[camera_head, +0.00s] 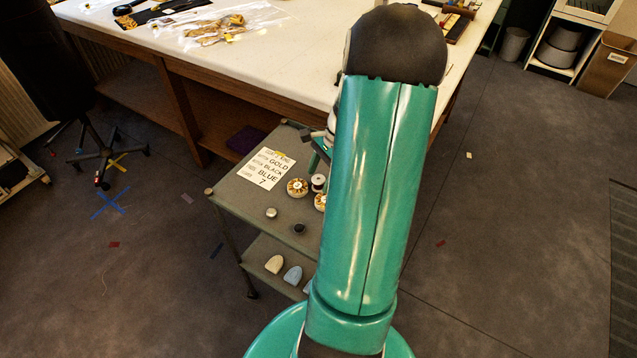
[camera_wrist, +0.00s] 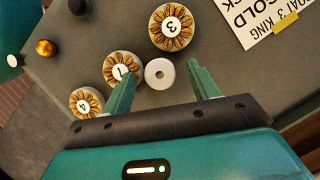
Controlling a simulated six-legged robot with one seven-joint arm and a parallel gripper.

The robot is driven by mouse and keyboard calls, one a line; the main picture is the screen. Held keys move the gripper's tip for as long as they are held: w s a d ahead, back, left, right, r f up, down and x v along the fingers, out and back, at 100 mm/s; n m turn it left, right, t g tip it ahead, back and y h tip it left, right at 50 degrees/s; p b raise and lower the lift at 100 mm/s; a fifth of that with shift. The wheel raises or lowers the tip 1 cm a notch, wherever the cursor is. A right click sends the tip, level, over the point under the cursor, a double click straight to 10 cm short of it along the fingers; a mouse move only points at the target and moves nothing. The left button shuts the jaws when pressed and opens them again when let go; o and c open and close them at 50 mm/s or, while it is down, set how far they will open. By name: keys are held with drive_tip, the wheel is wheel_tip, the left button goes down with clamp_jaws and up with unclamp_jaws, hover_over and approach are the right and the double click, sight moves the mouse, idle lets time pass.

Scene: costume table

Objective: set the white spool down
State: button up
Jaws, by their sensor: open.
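The white spool (camera_wrist: 159,74) stands on the grey top of a small cart (camera_wrist: 105,30), seen from above with a dark hole in its middle. In the head view the spool (camera_head: 318,183) stands upright beside the round flower-patterned pieces. My gripper (camera_wrist: 161,67) is open, with one green finger on each side of the spool and gaps showing between them. In the head view my gripper is mostly hidden behind my green arm. I cannot tell how high the fingers are above the cart top.
Flower-patterned pieces numbered 3 (camera_wrist: 171,27), 1 (camera_wrist: 122,70) and 4 (camera_wrist: 86,102) crowd the spool; piece 1 is close to the left finger. A printed card (camera_head: 262,172) lies on the cart. A gold ball (camera_wrist: 45,48) and a black knob (camera_wrist: 78,6) stand farther off.

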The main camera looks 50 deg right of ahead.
drive_tip(key=c, duration=1.1)
drive_tip(key=shift+c, duration=0.2)
drive_tip(key=shift+r, duration=0.15)
